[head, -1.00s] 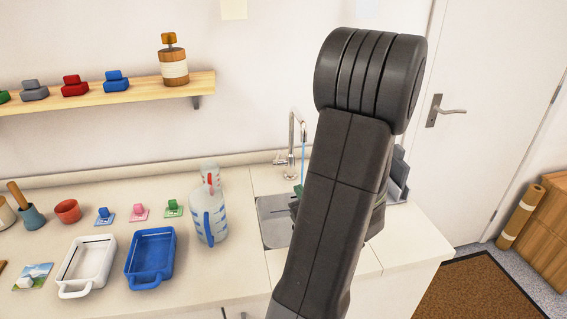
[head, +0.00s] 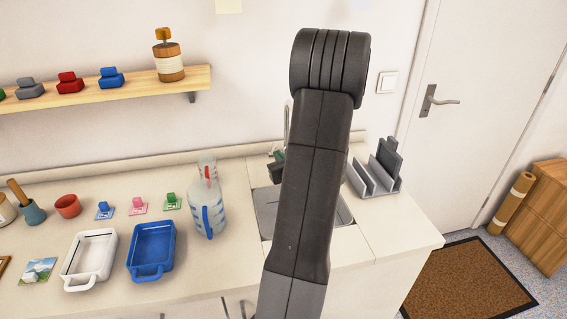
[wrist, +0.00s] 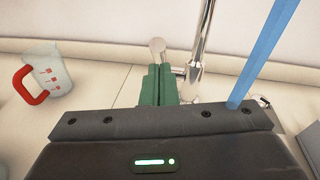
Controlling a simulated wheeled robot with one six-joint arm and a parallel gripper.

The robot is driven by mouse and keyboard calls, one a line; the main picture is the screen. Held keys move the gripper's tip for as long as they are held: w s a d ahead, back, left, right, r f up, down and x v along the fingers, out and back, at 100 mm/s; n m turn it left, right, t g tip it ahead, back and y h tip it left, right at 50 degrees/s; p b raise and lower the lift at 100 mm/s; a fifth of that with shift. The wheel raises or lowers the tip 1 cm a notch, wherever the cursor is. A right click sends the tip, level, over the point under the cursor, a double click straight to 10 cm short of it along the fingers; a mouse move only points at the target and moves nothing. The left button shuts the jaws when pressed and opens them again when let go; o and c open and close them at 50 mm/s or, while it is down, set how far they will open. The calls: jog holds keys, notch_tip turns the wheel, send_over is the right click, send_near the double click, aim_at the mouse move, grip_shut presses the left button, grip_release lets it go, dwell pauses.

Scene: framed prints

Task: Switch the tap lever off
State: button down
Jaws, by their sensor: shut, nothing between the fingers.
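The chrome tap (wrist: 203,45) rises just right of my gripper in the wrist view. In the head view the tap (head: 287,120) is mostly hidden behind my arm. The tap lever's round pale knob (wrist: 157,46) shows just beyond my fingertips; I cannot tell whether they touch it. A blue stream of water (wrist: 258,50) runs down to the right of the tap. My gripper (wrist: 158,70) has green fingers pressed together with nothing between them. In the head view my gripper (head: 277,157) is partly hidden by my arm, beside the tap's base.
The sink (head: 264,212) lies below, partly covered by my arm. A large jug with a blue handle (head: 208,215) and a red-handled jug (wrist: 52,72) stand to the left. A grey rack (head: 375,182) stands right of the sink.

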jog(key=shift+w+r, duration=0.15)
jog(key=shift+g, duration=0.6)
jog(key=w+r, duration=0.3)
jog(key=shift+a+p, duration=0.35)
jog(key=shift+a, duration=0.05)
jog(key=shift+w+r, duration=0.2)
jog(key=shift+w, duration=0.1)
